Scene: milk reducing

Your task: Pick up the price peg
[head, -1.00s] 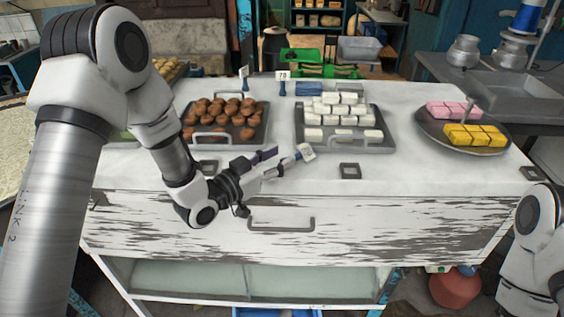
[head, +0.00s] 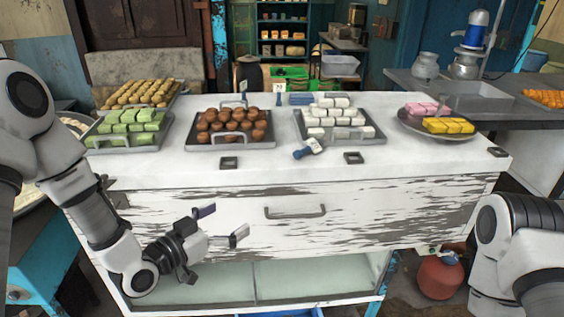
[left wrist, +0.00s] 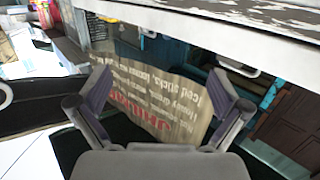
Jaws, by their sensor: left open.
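A price peg (head: 307,148), with a blue base and a small white tag, lies tilted on the white counter in front of the tray of white sweets. My left gripper (head: 222,223) is open and empty. It is below the counter top, in front of the drawer face, apart from the peg. In the left wrist view its two fingers (left wrist: 160,95) are spread with nothing between them, and the peg does not show. Other pegs stand at the counter's back, one (head: 279,92) with a tag. My right arm shows at the right edge; its gripper is out of frame.
Trays of brown balls (head: 190,139), white sweets (head: 341,139) and green sweets (head: 112,140) stand on the counter (head: 270,172). A plate (head: 408,124) holds pink and yellow sweets. The drawer handle (head: 294,213) sticks out. A printed sack (left wrist: 150,85) shows in the wrist view.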

